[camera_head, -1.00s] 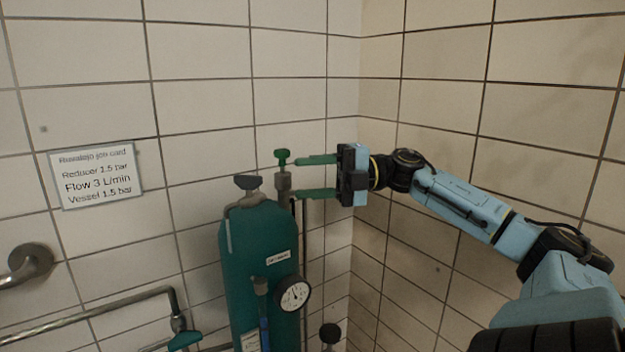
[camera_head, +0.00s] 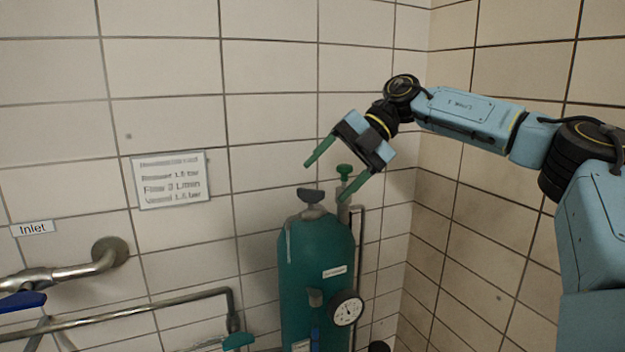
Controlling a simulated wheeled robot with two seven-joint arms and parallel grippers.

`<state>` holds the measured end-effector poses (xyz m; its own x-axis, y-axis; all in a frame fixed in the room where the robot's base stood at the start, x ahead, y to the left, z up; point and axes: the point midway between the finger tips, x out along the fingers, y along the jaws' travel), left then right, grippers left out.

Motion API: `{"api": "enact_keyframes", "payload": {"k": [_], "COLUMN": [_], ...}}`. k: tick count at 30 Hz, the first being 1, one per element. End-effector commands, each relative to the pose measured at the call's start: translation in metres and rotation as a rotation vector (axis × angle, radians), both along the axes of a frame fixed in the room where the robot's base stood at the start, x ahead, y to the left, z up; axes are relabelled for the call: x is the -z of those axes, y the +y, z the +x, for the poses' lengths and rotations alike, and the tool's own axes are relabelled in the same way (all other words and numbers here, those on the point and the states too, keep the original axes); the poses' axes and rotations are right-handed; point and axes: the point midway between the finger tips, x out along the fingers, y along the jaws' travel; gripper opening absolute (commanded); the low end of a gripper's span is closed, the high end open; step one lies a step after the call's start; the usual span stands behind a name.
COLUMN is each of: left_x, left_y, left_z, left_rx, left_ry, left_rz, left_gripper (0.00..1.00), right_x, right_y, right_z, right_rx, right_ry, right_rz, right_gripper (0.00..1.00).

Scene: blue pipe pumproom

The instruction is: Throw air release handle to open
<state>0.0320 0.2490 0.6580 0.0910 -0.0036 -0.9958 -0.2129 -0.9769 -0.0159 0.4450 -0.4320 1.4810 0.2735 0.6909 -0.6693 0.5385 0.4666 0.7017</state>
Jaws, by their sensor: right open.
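The teal vessel (camera_head: 305,262) stands against the tiled wall. A dark winged handle (camera_head: 311,196) sits on its top. A small green knob (camera_head: 345,172) tops a thin fitting at its right shoulder. I cannot tell which of the two is the air release handle. My right gripper (camera_head: 327,182) is open and empty, its green fingers slanting down to the left. In the picture the green knob lies between the fingers, and the lower finger crosses the fitting below it. Contact cannot be told. The dark handle is just below the fingertips. My left gripper is not in view.
A round gauge (camera_head: 346,309) is on the vessel's front right. At the left are a wall card (camera_head: 171,180), an "Inlet" label (camera_head: 32,228), metal pipes (camera_head: 140,311) and a teal lever (camera_head: 238,341).

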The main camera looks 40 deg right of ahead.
Motion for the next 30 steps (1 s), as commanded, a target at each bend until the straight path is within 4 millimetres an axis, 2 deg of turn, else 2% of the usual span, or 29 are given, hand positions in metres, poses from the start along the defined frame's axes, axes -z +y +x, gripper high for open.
{"api": "enact_keyframes", "payload": {"k": [1, 5, 12, 18, 23, 30], "left_x": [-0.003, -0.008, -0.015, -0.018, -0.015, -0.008], "left_y": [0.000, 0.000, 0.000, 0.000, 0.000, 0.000], "left_z": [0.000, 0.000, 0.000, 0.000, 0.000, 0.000], "left_rx": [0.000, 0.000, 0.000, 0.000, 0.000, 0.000], "left_ry": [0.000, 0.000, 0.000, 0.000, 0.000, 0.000], "left_rz": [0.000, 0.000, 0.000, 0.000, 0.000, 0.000], "left_gripper": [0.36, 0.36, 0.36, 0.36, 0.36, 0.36], "right_x": [-0.011, -0.033, -0.087, -0.113, -0.107, -0.063], "right_y": [0.005, 0.012, 0.029, 0.039, 0.040, 0.040], "right_z": [0.005, 0.012, 0.018, 0.017, 0.017, 0.016], "right_rx": [0.006, 0.054, 0.227, 0.330, 0.345, 0.341], "right_ry": [0.055, 0.192, 0.385, 0.441, 0.449, 0.451], "right_rz": [-0.073, -0.243, -0.570, -0.701, -0.719, -0.715], "right_gripper": [0.69, 0.69, 0.69, 0.69, 0.69, 0.69]}}
